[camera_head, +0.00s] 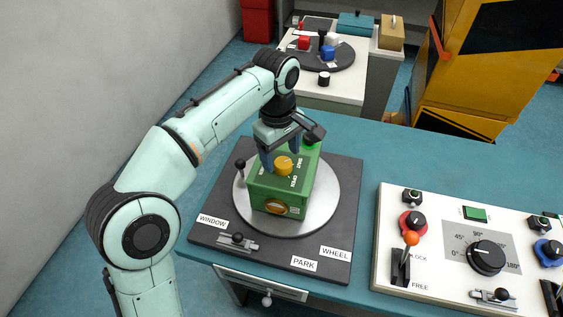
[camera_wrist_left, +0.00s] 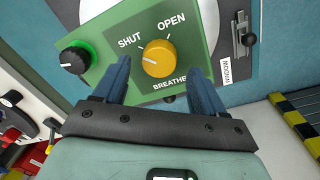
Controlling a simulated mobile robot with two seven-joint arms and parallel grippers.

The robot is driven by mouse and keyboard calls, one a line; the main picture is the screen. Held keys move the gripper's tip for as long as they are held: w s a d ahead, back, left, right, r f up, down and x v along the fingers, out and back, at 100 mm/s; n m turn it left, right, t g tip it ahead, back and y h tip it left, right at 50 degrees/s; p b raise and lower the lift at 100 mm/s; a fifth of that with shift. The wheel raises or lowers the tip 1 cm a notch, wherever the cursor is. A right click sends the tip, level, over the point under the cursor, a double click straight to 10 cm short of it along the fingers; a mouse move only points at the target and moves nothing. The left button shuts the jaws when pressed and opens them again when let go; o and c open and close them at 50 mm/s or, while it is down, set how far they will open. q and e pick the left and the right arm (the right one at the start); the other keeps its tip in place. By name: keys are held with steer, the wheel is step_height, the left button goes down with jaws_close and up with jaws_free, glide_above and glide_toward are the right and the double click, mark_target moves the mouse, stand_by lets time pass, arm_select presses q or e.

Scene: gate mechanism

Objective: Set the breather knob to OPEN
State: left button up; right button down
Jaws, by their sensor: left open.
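The yellow breather knob (camera_head: 284,166) sits on top of a green box (camera_head: 270,190). In the left wrist view the knob (camera_wrist_left: 158,58) has SHUT printed at its upper left and OPEN at its upper right. A short pale mark on the knob lies on its left side, away from OPEN. My left gripper (camera_head: 281,150) is over the box top. Its two blue fingers are apart, and in the left wrist view the gripper (camera_wrist_left: 160,72) has one fingertip to each side of the knob, with gaps. Touch cannot be told. My right gripper is out of view.
The box stands on a grey round plate (camera_head: 327,195) on a dark board (camera_head: 215,208) marked WINDOW, PARK and WHEEL. A black knob (camera_wrist_left: 74,59) on a green ring is beside the breather knob. A white control panel (camera_head: 430,275) with an orange-topped lever stands to the right.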

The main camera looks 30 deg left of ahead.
arm_select(q)
steer(key=shift+w+f, duration=0.1)
steer(key=shift+f, duration=1)
steer(key=c, duration=1.1)
steer(key=shift+o, duration=0.2)
